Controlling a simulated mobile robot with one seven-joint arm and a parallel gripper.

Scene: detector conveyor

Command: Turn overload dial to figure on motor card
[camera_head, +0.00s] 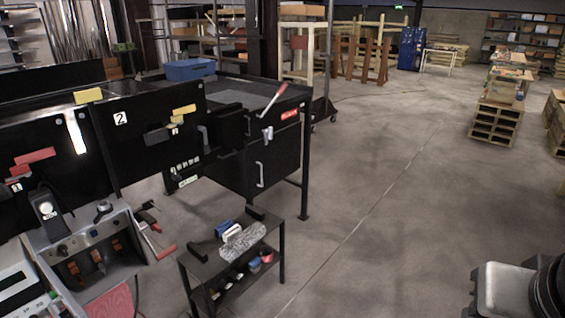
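A grey sloped control panel (85,238) stands at the lower left. It carries a dark round knob (103,208) near its upper right and a smaller brown knob (62,250) lower on its face. I cannot tell whether either is the overload dial. A black box (46,205) with a pale front rises from the panel's left end. A white printed sheet or plate (18,285) is at the bottom left corner; its print is too small to read, and I cannot tell whether it is the motor card. My gripper is not in view.
A black conveyor housing with a panel marked 2 (140,135) stands behind the control panel. A red-handled lever (272,100) sticks up at its right end. A small black side table (205,268) holds several items.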

